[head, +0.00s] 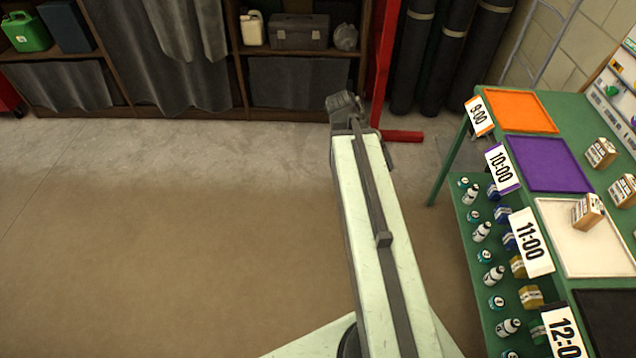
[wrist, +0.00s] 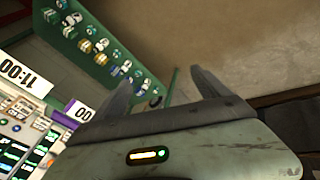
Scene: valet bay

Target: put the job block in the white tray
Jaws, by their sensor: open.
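The white tray (head: 580,252) lies on the green bench at the right, by the 11:00 sign. One small tan and white block (head: 587,212) stands upright in it, near its back right part. Two similar blocks stand on the bench to the right of the trays, one by the purple tray (head: 600,152) and one lower (head: 623,190). I cannot tell from their print which is the job block. My gripper (head: 345,108) is at the end of my raised arm, well left of the bench. In the wrist view its fingers (wrist: 165,90) are apart with nothing between them.
An orange tray (head: 520,111), a purple tray (head: 550,164) and a black tray (head: 610,320) share the bench. Bottles and boxes fill its lower shelf (head: 478,268). A red stand (head: 383,60) and shelving (head: 240,75) stand behind. The floor at left is clear.

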